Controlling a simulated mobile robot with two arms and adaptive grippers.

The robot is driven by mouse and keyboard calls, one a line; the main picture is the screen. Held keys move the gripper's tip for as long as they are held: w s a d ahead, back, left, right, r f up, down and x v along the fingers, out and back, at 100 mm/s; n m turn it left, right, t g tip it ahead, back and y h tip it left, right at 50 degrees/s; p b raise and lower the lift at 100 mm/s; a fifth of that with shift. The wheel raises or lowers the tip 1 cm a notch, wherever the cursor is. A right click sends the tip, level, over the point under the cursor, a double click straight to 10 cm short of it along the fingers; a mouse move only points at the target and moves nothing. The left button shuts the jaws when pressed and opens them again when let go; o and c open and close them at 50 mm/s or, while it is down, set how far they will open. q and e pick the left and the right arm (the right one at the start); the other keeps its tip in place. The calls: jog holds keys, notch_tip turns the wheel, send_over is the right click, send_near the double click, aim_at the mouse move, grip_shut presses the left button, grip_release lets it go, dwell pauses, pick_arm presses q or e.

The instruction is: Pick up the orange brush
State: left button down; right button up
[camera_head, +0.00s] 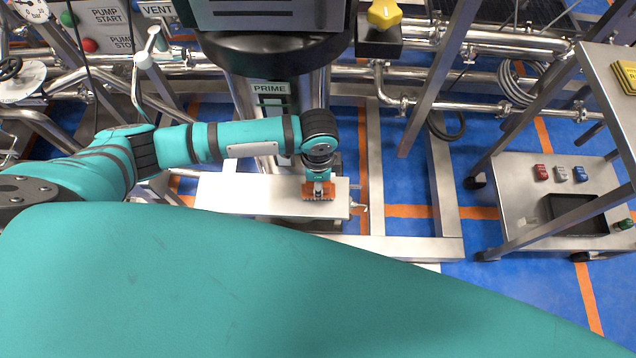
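The orange brush (308,191) is at the right part of a pale metal ledge (240,194), below the pump housing. My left arm reaches in from the left, and its gripper (319,188) points down right at the brush, overlapping its middle. The fingers are small and partly hidden by the wrist, so I cannot tell whether they are closed on the brush or only over it. I also cannot tell whether the brush rests on the ledge or is just above it. My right gripper is not in view.
Behind the ledge stand a dark pump housing (272,55) with a PRIME label (269,88) and metal pipes (490,72). A metal cart (520,215) at the right carries small coloured items and a black tray (575,210). A large teal surface fills the bottom.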

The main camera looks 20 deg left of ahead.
pick_arm(q)
notch_tip(320, 180, up, 2)
jog(key=shift+r, duration=0.25)
jog(key=s+a+r, duration=0.1)
jog(key=s+a, duration=0.2)
jog(key=a, duration=0.4)
jog(key=s+a, duration=0.4)
jog(key=a, duration=0.3)
jog(key=shift+a+r+b, duration=0.2)
jog(key=shift+r+b, duration=0.1)
jog(key=shift+r, duration=0.05)
